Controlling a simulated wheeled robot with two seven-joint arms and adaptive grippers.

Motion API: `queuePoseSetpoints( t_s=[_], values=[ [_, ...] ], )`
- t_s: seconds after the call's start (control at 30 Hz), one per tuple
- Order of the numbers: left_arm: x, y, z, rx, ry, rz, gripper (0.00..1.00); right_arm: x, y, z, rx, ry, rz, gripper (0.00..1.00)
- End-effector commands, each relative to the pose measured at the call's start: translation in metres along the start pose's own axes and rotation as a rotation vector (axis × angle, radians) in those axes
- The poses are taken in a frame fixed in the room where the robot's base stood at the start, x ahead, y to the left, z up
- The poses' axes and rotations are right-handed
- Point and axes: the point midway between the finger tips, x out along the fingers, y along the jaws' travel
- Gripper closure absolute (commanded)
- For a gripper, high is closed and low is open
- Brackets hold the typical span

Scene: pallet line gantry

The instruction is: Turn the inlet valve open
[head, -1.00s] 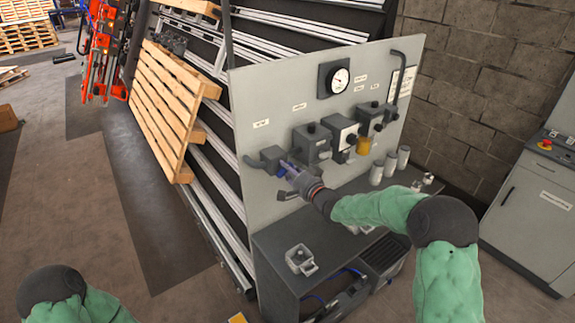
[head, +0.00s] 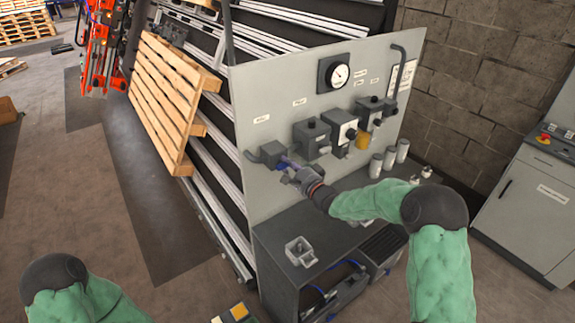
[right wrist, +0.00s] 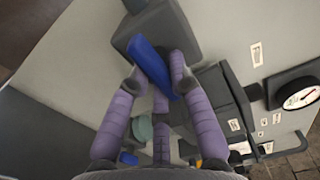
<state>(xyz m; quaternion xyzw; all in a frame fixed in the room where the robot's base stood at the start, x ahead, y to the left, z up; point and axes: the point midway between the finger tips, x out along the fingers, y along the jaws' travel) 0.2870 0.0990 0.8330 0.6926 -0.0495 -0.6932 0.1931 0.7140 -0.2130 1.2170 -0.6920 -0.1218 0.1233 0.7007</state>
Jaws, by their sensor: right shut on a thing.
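The inlet valve (head: 270,153) is a dark grey block at the left end of the row on the grey panel, with a blue lever handle. My right gripper (head: 290,170) is at this valve, shut on the blue handle. In the right wrist view the blue handle (right wrist: 152,62) lies slanted between the purple fingers of my right gripper (right wrist: 157,82), and the grey valve body (right wrist: 165,32) is just beyond. In the head view the fingers hide part of the handle. Of my left arm only a green sleeve shows at the bottom left; its gripper is out of the picture.
Several grey units and a round gauge (head: 340,76) are on the panel (head: 265,95) to the right of the valve. A dark bench (head: 275,240) below carries a small grey fitting (head: 301,252). A wooden pallet (head: 170,95) leans at the left. A grey cabinet (head: 522,205) stands at the right.

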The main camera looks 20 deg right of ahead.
Motion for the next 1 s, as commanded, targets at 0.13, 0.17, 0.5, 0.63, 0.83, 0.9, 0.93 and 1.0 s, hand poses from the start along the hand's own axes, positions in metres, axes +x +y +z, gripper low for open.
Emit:
queuePoseSetpoints(
  t_s=[0.13, 0.17, 0.5, 0.63, 0.83, 0.9, 0.93, 1.0],
  values=[
    [0.0, 0.0, 0.0, 0.0, 0.0, 0.0, 0.6, 0.0, 0.001, -0.001, 0.006, 0.002, 0.001, 1.0],
    [0.0, 0.0, 0.0, 0.0, 0.0, 0.0, 0.6, 0.0, 0.001, -0.001, 0.006, 0.002, 0.001, 1.0],
    [0.0, 0.0, 0.0, 0.0, 0.0, 0.0, 0.6, 0.0, 0.001, 0.0, 0.004, 0.001, 0.001, 0.55],
    [0.0, 0.0, 0.0, 0.0, 0.0, 0.0, 0.6, 0.0, 0.001, 0.0, 0.003, 0.001, 0.001, 0.55],
    [0.0, 0.0, 0.0, 0.0, 0.0, 0.0, 0.6, -0.005, 0.0, -0.001, 0.003, 0.001, 0.0, 0.55],
    [0.0, 0.0, 0.0, 0.0, 0.0, 0.0, 0.6, -0.012, -0.001, -0.001, 0.002, 0.002, -0.001, 0.55],
    [0.0, 0.0, 0.0, 0.0, 0.0, 0.0, 0.6, -0.016, 0.0, -0.001, 0.003, 0.002, 0.0, 0.55],
    [0.0, 0.0, 0.0, 0.0, 0.0, 0.0, 0.6, -0.028, 0.0, -0.001, 0.002, 0.002, 0.001, 0.55]
  ],
)
